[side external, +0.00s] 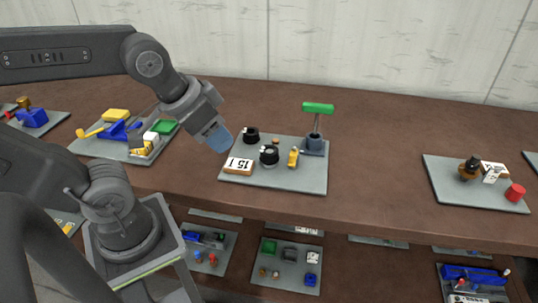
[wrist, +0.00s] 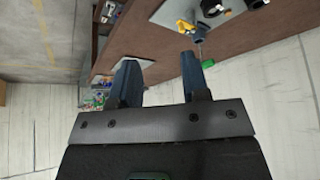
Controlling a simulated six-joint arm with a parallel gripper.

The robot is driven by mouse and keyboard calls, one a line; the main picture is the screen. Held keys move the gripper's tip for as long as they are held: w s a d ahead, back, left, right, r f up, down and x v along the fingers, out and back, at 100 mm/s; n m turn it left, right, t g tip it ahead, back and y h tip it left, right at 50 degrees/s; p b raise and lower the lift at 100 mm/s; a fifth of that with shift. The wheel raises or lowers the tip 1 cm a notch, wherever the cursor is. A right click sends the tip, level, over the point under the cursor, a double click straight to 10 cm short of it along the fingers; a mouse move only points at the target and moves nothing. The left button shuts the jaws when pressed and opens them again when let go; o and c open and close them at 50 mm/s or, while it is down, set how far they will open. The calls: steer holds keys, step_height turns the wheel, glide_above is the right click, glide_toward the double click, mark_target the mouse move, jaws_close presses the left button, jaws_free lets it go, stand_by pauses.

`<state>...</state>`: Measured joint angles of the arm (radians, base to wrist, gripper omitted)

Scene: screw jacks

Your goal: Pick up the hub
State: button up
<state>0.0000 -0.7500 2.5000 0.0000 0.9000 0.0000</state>
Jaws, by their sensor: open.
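A grey board (side external: 285,182) on the brown bench holds two dark round parts. One is a black ring-like part (side external: 251,134) at the back; the other is a black round part with a pale centre (side external: 269,154) in the middle. I cannot tell for certain which is the hub. A blue-grey jack with a green T-shaped bar (side external: 318,108) stands upright at the board's back right. My gripper (side external: 219,140) is above the board's left side, apart from everything. In the wrist view its blue fingers (wrist: 160,82) are spread with nothing between them.
A yellow part (side external: 293,157) and a white numbered block (side external: 239,165) share the board. Another loaded board (side external: 98,147) lies left, and one (side external: 438,178) lies far right. Bare bench (side external: 375,160) separates the middle and right boards. A lower shelf carries more boards.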

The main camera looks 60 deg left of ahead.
steer(key=o, duration=0.7)
steer(key=shift+o, duration=0.2)
steer(key=m+g+y, duration=0.4)
steer(key=m+g, duration=0.2)
steer(key=m, duration=1.2)
glide_above(269, 150)
steer(key=d, duration=0.6)
step_height(269, 150, down, 9)
steer(key=shift+y, duration=0.3)
steer(key=x, duration=0.8)
steer(key=shift+w+a+f, duration=0.15)
steer(key=shift+w+a, duration=0.05)
steer(key=shift+w, duration=0.15)
steer(key=shift+x, duration=2.7)
